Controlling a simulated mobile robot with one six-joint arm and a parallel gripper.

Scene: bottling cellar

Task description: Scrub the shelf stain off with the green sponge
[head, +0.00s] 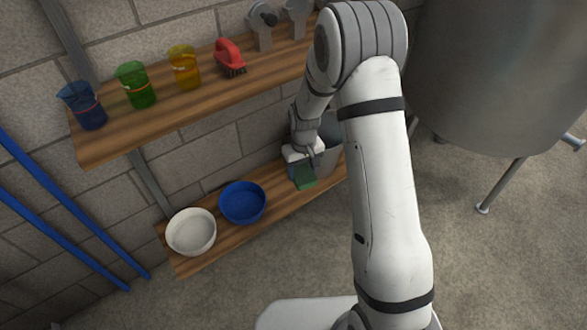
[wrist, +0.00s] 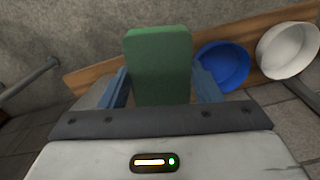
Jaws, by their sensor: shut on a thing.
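The green sponge (head: 304,176) is at the lower shelf, in my gripper (head: 304,168). In the wrist view the sponge (wrist: 160,62) stands between the two blue fingers of my gripper (wrist: 162,88), which are shut on it. The lower shelf (head: 273,209) is a wooden board on the block wall. I cannot tell whether the sponge touches the shelf board. No stain can be made out; the sponge and my arm hide part of the board.
A blue bowl (head: 242,203) and a white bowl (head: 191,232) stand on the lower shelf, left of the sponge. A grey container (head: 329,150) is close behind my gripper. The upper shelf (head: 115,143) holds beakers and a red brush (head: 229,58). A large tank (head: 485,80) stands right.

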